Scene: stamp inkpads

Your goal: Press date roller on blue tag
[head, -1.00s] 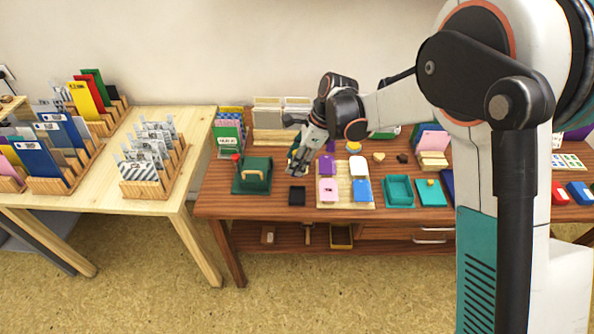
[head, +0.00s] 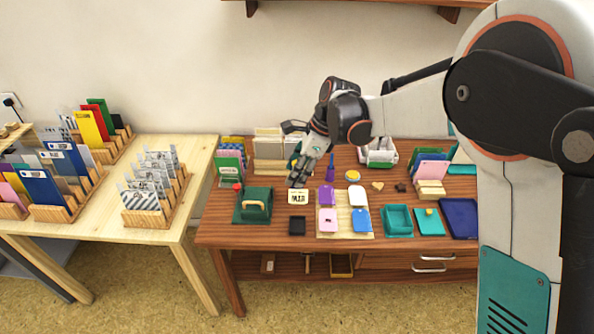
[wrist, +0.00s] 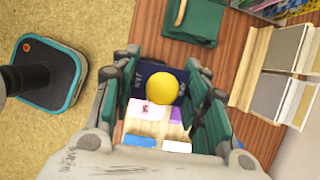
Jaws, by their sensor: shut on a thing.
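My gripper (head: 298,182) is above the back left of the dark wood table, behind a small cream block marked "MAR" (head: 298,198). In the wrist view its fingers are shut on a dark navy thing with a round yellow knob (wrist: 162,88), which I take to be the date roller. Its underside is hidden. The blue tag (head: 361,220) lies at the front right of a light wood board (head: 345,234), right of and nearer than my gripper. It also shows in the wrist view (wrist: 140,141). The held thing is apart from the tag.
Purple (head: 328,194), white (head: 358,195) and pink (head: 327,220) tags share the board. A teal tray (head: 397,220) lies right. A slim blue-purple thing (head: 330,168) stands behind the board.

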